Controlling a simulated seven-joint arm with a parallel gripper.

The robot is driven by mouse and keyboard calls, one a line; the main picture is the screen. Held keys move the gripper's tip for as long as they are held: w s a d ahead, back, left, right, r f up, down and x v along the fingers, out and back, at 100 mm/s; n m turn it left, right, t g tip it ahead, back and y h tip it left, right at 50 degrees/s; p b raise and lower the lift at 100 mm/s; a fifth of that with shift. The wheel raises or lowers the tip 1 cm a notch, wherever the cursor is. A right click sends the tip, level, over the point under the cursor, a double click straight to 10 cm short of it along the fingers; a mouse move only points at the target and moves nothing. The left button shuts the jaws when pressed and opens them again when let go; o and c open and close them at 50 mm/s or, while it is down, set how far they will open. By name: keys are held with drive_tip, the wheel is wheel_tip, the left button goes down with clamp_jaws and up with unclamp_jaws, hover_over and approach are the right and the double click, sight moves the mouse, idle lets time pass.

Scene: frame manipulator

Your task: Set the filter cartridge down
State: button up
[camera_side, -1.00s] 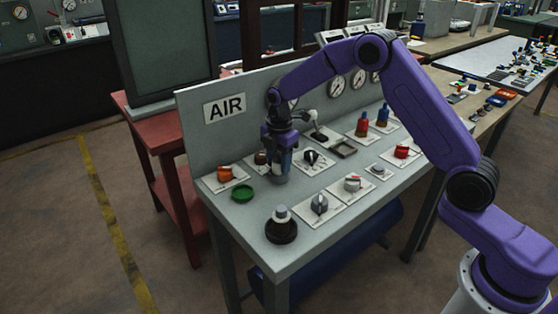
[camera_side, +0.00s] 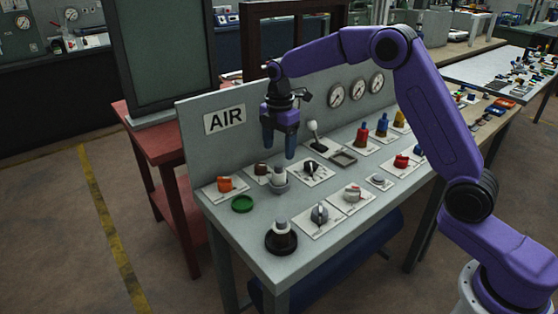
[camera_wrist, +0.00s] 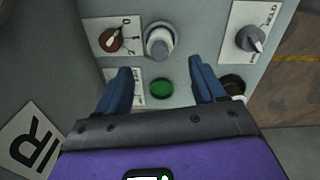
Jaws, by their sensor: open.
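A light grey cylinder with a pale top (camera_side: 279,174), which looks like the filter cartridge, stands upright in a grey round seat (camera_side: 279,189) on the bench. In the wrist view the cylinder (camera_wrist: 159,40) and its seat show just beyond the fingertips. My gripper (camera_side: 279,149) hangs above it, pointing down, clear of it. Its two blue fingers (camera_wrist: 162,76) are apart with nothing between them. A similar grey, pale-topped piece (camera_side: 283,228) stands in a black round base nearer the bench's front; in the wrist view a finger partly hides that base.
A green dish (camera_side: 242,204) lies left of the seat. An orange knob (camera_side: 225,184), a brown knob (camera_side: 261,169) and several switch plates surround it. The upright AIR panel (camera_side: 225,119) stands behind. A lever (camera_side: 314,134) and red and blue bottles stand to the right.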

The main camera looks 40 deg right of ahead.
sight(279, 165)
drive_tip(key=s+a+r+m, duration=0.2)
drive_tip(key=s+a+r, duration=0.1)
drive_tip(key=s, duration=0.7)
drive_tip(key=s+a+r+m, duration=0.1)
drive_tip(key=s+a+r, duration=0.2)
drive_tip(key=s, duration=0.6)
drive_tip(key=s+d+f+m, duration=0.2)
drive_tip(key=s+d, duration=0.1)
drive_tip(key=s, duration=0.8)
drive_tip(key=s+d+f+m, duration=0.1)
drive_tip(key=s+d, duration=0.3)
drive_tip(key=s, duration=0.7)
drive_tip(key=shift+f+m, duration=0.35)
drive_tip(key=shift+m, duration=0.25)
